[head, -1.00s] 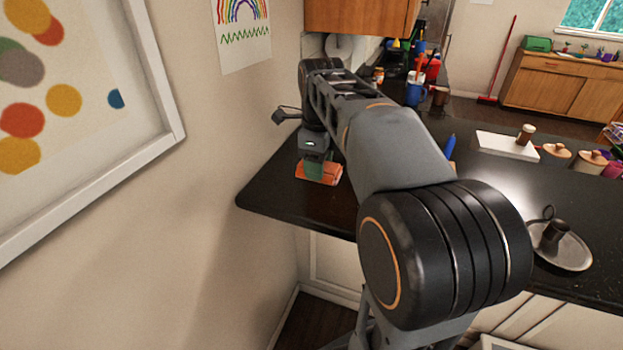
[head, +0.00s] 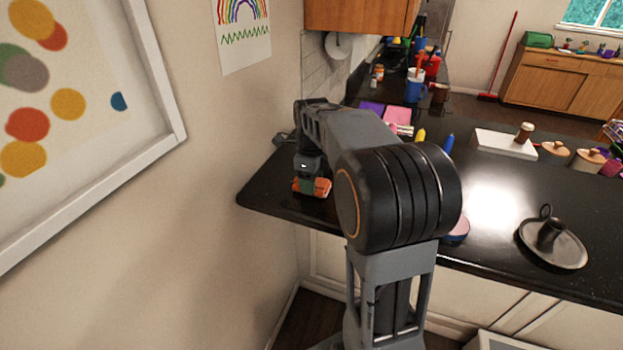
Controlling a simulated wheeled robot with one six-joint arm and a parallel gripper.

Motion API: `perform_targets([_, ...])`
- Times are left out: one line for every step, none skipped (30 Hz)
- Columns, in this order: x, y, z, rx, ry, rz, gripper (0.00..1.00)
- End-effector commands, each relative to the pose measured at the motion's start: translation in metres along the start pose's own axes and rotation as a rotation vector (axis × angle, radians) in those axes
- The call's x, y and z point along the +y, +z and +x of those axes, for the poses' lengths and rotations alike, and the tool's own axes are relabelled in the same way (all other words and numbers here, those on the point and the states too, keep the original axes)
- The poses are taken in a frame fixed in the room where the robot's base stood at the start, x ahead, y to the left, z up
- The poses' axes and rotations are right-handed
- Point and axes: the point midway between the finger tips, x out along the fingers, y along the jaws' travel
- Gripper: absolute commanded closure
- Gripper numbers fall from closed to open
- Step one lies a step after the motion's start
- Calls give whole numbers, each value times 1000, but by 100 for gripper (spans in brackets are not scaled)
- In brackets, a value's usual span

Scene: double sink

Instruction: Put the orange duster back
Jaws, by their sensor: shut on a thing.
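The orange duster (head: 323,188) is a small orange block at the left end of the black countertop (head: 272,190), near the wall. My gripper (head: 311,186) points down over it and is shut on it, with a greenish patch between its orange sides. The duster is close above or touching the counter; I cannot tell which. The fingertips are small and partly hidden, and my arm hides part of the counter to the right.
Pink and purple flat items (head: 397,116) lie behind my arm. A yellow thing (head: 420,136), a blue pen-like thing (head: 448,143), a white board (head: 505,145) and a grey candle holder (head: 553,250) stand to the right. The wall (head: 215,170) is close on the left.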

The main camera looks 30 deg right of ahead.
Motion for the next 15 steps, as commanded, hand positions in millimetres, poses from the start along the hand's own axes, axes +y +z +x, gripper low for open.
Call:
perform_targets([0, 0, 0, 0, 0, 0, 70])
perform_targets([0, 0, 0, 0, 0, 0, 70])
perform_targets([0, 0, 0, 0, 0, 0, 70])
perform_targets([0, 0, 0, 0, 0, 0, 70])
perform_targets([0, 0, 0, 0, 0, 0, 70])
perform_targets([0, 0, 0, 0, 0, 0, 70])
perform_targets([0, 0, 1, 0, 0, 0, 70])
perform_targets([0, 0, 2, 0, 0, 0, 70])
perform_targets([0, 0, 3, 0, 0, 0, 70])
perform_targets([0, 0, 4, 0, 0, 0, 70])
perform_targets([0, 0, 4, 0, 0, 0, 47])
perform_targets([0, 0, 3, 0, 0, 0, 43])
perform_targets([0, 0, 3, 0, 0, 0, 40])
perform_targets([0, 0, 3, 0, 0, 0, 38])
perform_targets([0, 0, 3, 0, 0, 0, 34])
